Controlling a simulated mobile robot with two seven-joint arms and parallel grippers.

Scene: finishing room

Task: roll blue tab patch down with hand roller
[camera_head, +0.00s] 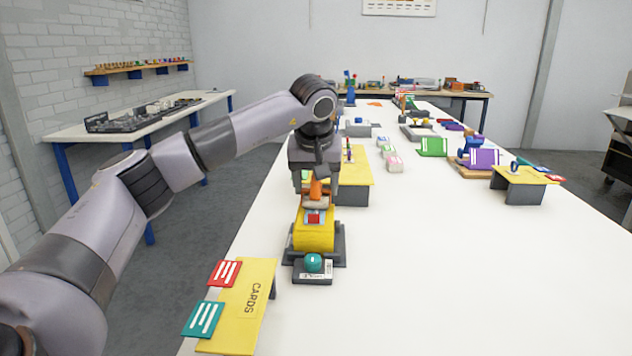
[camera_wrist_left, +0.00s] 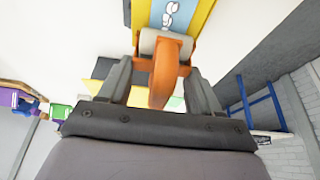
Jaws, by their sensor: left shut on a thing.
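My left gripper (camera_head: 315,178) is above the far end of a yellow block. It is shut on the orange handle of the hand roller (camera_head: 316,190). In the left wrist view the handle (camera_wrist_left: 165,72) is between the two fingers, with the pale roller head beyond. The yellow block (camera_head: 313,239) sits in a dark base. A light blue patch with white marks (camera_wrist_left: 175,14) lies on the yellow surface just past the roller. My right gripper is not in view.
A teal knob (camera_head: 313,262) stands on a dark block in front of the base. A yellow CARDS stand (camera_head: 239,308) with red and teal cards is at the near left. The table's right middle is clear.

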